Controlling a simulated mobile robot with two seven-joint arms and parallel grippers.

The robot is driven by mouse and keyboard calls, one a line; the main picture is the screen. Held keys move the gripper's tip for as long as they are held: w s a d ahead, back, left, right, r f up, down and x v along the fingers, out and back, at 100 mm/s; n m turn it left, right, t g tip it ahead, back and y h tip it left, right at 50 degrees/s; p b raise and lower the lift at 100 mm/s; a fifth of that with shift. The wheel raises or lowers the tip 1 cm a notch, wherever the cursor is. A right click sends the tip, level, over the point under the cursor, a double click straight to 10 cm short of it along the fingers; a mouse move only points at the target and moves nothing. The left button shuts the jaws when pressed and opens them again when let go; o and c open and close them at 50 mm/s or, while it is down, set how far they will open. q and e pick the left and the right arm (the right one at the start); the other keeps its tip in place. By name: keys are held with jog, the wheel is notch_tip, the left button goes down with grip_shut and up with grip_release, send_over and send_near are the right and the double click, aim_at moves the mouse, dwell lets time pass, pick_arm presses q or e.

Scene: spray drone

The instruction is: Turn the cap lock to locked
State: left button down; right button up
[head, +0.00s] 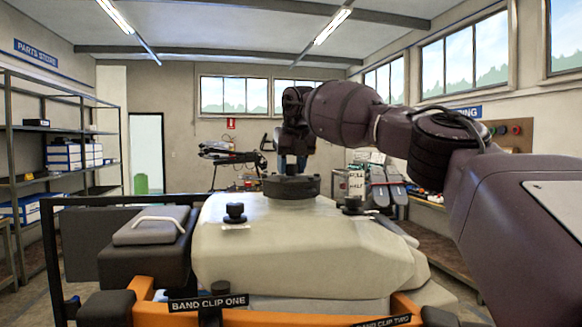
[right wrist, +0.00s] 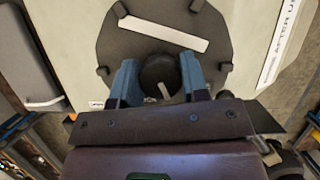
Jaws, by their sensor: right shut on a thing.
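The pale tank (head: 300,245) fills the middle of the head view, with a dark round cap (head: 291,187) on top. In the right wrist view the cap is a wide dark disc (right wrist: 112,45) with small lugs at its edge and a white bar. The cap lock, a round dark knob (right wrist: 158,70) with a short pale mark, sits near the disc's lower edge. My right gripper (head: 293,166) reaches down onto the cap. Its blue fingers (right wrist: 158,80) are shut on the knob, one on each side. My left gripper is not in view.
Small black knobs (head: 235,213) stand on the tank beside the cap. An orange frame bar (head: 260,317) with a "BAND CLIP ONE" label (head: 208,302) runs across the front. A grey box with a handle (head: 152,226) is at the left. Shelves line the left wall.

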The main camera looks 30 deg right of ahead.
jog(key=m+h, duration=0.1)
jog(key=m, duration=0.3)
jog(key=shift+m+h, duration=0.3)
jog(key=shift+h, duration=0.1)
jog(key=shift+m+g+h+p, duration=0.35)
jog(key=shift+m+g+p, duration=0.1)
jog(key=shift+m, duration=0.85)
jog(key=shift+m+g+h+p, duration=0.35)
jog(key=shift+m+g+p, duration=0.1)
jog(key=shift+m, duration=0.85)
jog(key=o, duration=0.9)
jog(key=shift+o, duration=0.2)
jog(key=shift+r, duration=0.1)
jog(key=v, duration=1)
jog(key=shift+r+p, duration=0.35)
jog(key=shift+p, duration=0.1)
